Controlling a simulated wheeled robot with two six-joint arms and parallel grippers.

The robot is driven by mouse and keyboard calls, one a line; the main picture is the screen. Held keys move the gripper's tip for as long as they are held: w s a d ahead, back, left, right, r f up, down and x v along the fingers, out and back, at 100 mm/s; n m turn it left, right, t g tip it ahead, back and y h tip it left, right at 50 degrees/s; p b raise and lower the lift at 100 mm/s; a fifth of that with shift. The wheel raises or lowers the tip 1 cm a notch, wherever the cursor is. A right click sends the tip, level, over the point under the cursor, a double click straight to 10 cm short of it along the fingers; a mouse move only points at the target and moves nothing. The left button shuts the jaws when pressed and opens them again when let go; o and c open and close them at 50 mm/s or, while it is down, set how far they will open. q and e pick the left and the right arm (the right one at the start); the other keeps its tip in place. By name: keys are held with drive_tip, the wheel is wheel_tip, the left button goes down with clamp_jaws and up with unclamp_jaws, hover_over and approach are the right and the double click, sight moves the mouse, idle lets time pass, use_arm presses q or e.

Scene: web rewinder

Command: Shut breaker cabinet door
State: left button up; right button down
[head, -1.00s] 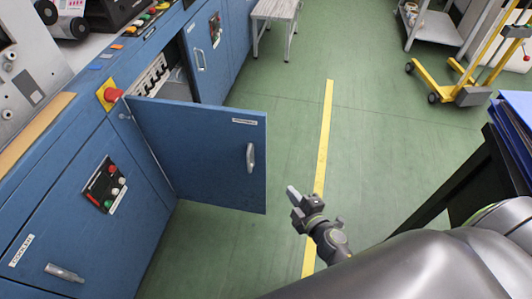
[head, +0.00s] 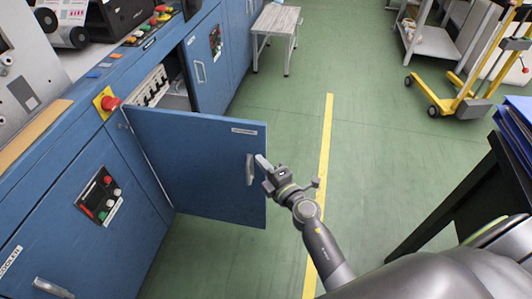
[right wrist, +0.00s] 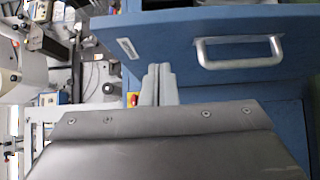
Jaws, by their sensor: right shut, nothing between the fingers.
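The blue breaker cabinet door (head: 195,165) stands open, swung out from the blue machine front, with a silver handle (head: 250,169) near its free edge. Switchgear (head: 151,86) shows inside the open cabinet behind the door. My right gripper (head: 262,162) is shut and empty, its tips close to the handle in the head view. In the right wrist view the shut fingers (right wrist: 158,84) point at the door (right wrist: 185,42), to the left of the handle (right wrist: 240,51). I cannot tell whether they touch the door. My left gripper is not in view.
A red emergency knob (head: 111,103) sits on the machine by the door hinge. A small stool (head: 276,21), a yellow lift trolley (head: 450,103) and a dark table (head: 470,200) stand around. The green floor right of the door is clear.

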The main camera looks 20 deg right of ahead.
sight(259, 145)
drive_tip(key=shift+w+d, duration=0.55)
drive_tip(key=shift+w, duration=0.3)
drive_tip(key=shift+w+d, duration=0.55)
drive_tip(key=shift+w, duration=0.25)
drive_tip(key=shift+b, duration=0.35)
